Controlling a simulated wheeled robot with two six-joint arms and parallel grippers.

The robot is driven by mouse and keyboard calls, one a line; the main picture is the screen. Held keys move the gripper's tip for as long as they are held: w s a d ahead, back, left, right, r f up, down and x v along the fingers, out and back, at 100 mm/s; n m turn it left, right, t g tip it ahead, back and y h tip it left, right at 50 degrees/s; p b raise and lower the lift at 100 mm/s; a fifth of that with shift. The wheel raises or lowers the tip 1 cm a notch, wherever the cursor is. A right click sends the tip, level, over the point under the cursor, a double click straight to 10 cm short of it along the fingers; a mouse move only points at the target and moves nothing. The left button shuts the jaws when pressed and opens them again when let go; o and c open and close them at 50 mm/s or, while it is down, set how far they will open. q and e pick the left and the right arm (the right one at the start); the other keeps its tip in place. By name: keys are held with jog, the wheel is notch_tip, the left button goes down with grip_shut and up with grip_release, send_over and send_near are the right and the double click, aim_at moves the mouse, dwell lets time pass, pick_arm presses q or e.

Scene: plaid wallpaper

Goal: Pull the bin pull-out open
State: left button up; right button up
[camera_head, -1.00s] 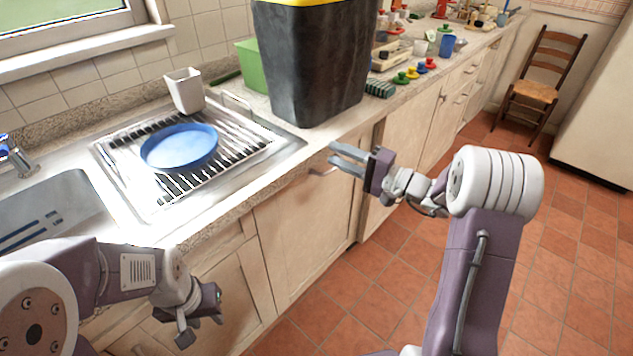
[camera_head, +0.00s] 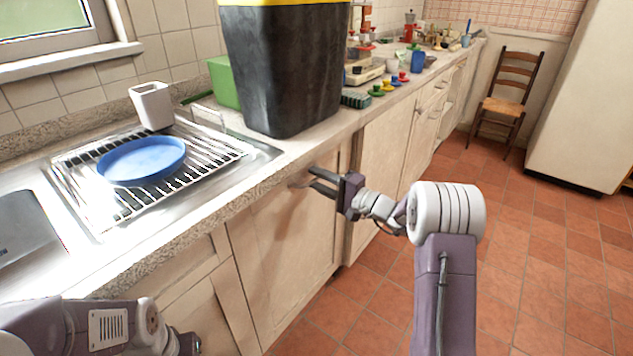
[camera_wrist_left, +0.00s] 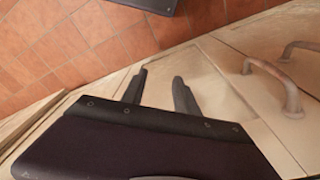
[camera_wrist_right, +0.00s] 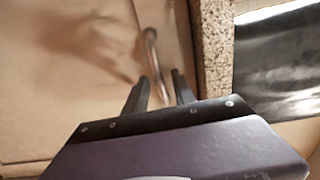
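The bin pull-out (camera_head: 285,235) is a cream cabinet front below the counter, standing flush with its neighbours. Its metal bar handle (camera_head: 299,184) is near its top edge. My right gripper (camera_head: 316,179) is open, with its fingertips at the handle. In the right wrist view, the handle (camera_wrist_right: 151,55) lies just ahead of the gap between the open fingers (camera_wrist_right: 161,85); I cannot tell whether they touch it. My left gripper is mostly cut off at the bottom of the head view; in the left wrist view its fingers (camera_wrist_left: 160,80) are apart and empty.
On the counter above stand a large black bin (camera_head: 285,75), a blue plate (camera_head: 142,160) on a drying rack and a white cup (camera_head: 151,106). The left wrist view shows a handle (camera_wrist_left: 270,72) on a cabinet front. The tiled floor (camera_head: 390,300) is clear; a chair (camera_head: 500,100) stands far back.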

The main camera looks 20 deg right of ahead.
jog(key=shift+w+a, duration=0.15)
jog(key=shift+w, duration=0.05)
grip_shut()
dwell(1.3)
